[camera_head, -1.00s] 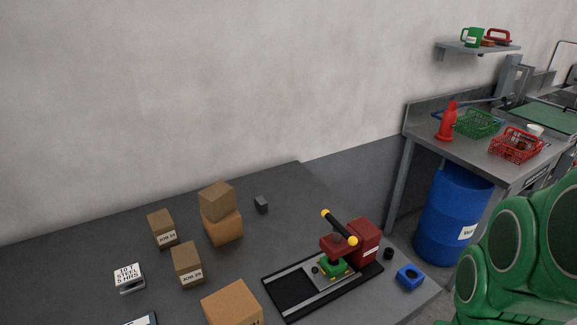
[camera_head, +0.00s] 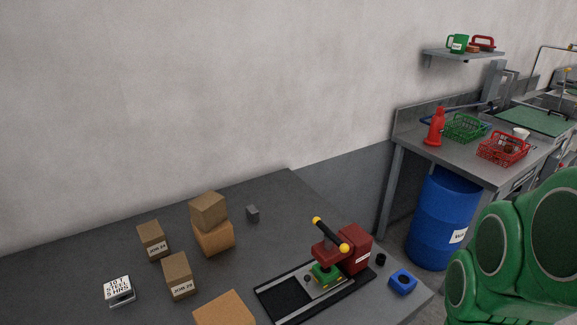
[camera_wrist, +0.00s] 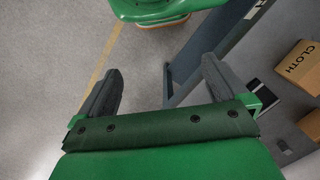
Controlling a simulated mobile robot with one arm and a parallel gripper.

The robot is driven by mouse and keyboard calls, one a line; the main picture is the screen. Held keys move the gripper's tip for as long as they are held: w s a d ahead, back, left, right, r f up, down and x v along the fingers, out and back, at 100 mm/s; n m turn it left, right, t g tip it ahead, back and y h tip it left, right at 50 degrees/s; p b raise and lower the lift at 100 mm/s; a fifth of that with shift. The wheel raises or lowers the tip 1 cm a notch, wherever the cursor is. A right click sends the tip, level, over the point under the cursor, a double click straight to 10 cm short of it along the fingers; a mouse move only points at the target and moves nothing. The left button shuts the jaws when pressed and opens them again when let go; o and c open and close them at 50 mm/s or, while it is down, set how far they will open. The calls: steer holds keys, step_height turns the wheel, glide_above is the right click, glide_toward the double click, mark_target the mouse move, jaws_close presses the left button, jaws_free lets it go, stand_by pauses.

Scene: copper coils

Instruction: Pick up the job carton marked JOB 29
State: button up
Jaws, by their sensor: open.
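The carton marked JOB 29 (camera_head: 179,275) is a small brown box standing upright on the dark grey table (camera_head: 90,243) in the head view. Its white label faces the camera. A similar carton labelled JOB 14 or close to it (camera_head: 152,240) stands just behind it to the left; its number is hard to read. My gripper (camera_wrist: 160,88) is open and empty in the wrist view, over grey floor and away from the cartons. The head view shows part of my green arm at the right but not my gripper.
Two stacked boxes (camera_head: 212,236) stand behind JOB 29, and a larger carton (camera_head: 224,308) is in front to the right. A sign (camera_head: 118,289) stands to the left. A red press (camera_head: 340,250) is on the right. A CLOTH box (camera_wrist: 300,66) shows in the wrist view.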

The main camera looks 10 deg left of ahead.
steer(key=w+a+f+t+y, duration=0.1)
steer(key=w+a+f+t, duration=0.1)
steer(key=w+a, duration=0.5)
steer(key=m+t+y, duration=0.7)
steer(key=m+y, duration=0.3)
steer(key=m, duration=1.1)
glide_above(175, 262)
steer(key=s+d, duration=0.3)
steer(key=d, duration=0.2)
step_height(175, 262, down, 8)
steer(key=f+m, duration=0.1)
steer(key=a+f+m+t, duration=0.1)
steer(key=m, duration=0.1)
steer(key=f+m+t+h, duration=0.1)
steer(key=shift+s+a+f+m, duration=0.2)
steer(key=shift+a+f+m, duration=0.1)
steer(key=shift+f, duration=0.1)
steer(key=shift+a+f+m+t+h, duration=0.15)
steer(key=shift+f+m+t+h, duration=0.15)
steer(key=shift+f+m, duration=0.5)
steer(key=shift+x, duration=2.35)
steer(key=shift+w+r, duration=0.1)
